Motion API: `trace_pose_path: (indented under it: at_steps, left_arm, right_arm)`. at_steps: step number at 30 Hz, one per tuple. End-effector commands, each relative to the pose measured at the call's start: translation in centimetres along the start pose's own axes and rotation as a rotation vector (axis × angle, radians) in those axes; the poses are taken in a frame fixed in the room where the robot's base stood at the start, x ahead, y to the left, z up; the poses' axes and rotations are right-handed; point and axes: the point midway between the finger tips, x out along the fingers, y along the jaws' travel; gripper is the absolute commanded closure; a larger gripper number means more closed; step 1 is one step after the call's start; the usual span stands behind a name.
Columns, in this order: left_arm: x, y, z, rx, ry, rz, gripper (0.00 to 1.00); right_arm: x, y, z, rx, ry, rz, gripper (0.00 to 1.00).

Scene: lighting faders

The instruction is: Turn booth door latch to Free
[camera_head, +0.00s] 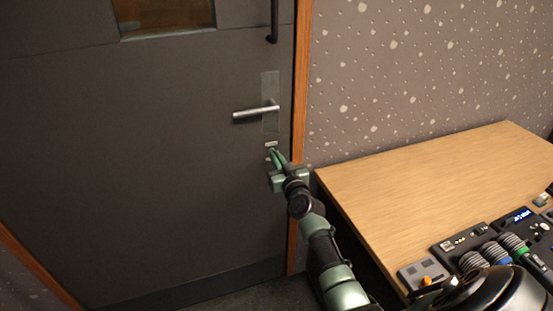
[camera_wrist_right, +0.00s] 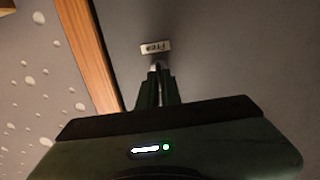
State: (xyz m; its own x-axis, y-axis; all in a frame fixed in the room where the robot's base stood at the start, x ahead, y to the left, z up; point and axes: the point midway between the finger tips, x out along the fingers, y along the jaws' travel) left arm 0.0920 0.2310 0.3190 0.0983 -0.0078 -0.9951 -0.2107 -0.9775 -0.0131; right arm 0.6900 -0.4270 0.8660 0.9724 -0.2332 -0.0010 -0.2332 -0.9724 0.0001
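The dark grey booth door (camera_head: 140,150) is closed in its wooden frame. A small label plate (camera_head: 271,144) sits on the door below the silver lever handle (camera_head: 256,112). In the right wrist view the label (camera_wrist_right: 156,47) reads "Free", upside down. My right gripper (camera_head: 273,153) is at the door just below that label. In the right wrist view its fingers (camera_wrist_right: 157,72) are close together around a small light metallic piece, which appears to be the latch (camera_wrist_right: 156,66). Most of the latch is hidden by the fingers, so its angle is unclear. My left gripper is not in view.
A wooden desk (camera_head: 430,185) stands to the right of the door, close to my right arm. Control boxes and several microphones (camera_head: 490,253) lie on its near end. A black pull handle (camera_head: 273,22) is higher on the door.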

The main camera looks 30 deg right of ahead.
Motion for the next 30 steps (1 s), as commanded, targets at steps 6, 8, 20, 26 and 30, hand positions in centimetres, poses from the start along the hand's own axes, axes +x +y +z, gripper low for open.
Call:
trace_pose_path:
  at_steps: [6, 8, 20, 26, 30]
  left_arm:
    - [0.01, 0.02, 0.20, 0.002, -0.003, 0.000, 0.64]
    - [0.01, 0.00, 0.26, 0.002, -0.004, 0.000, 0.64]
    - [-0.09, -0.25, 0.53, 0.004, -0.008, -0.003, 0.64]
    - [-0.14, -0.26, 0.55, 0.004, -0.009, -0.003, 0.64]
    - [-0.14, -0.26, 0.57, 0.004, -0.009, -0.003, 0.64]
  right_arm:
    - [-0.02, 0.06, 0.01, 0.001, 0.000, 0.001, 1.00]
    - [-0.02, 0.06, 0.01, 0.005, 0.000, 0.001, 1.00]
    - [-0.02, 0.13, -0.02, 0.177, 0.001, 0.000, 1.00]
    - [-0.01, 0.24, 0.01, 0.355, 0.002, 0.000, 1.00]
    - [-0.01, 0.33, 0.05, 0.489, 0.002, 0.000, 1.00]
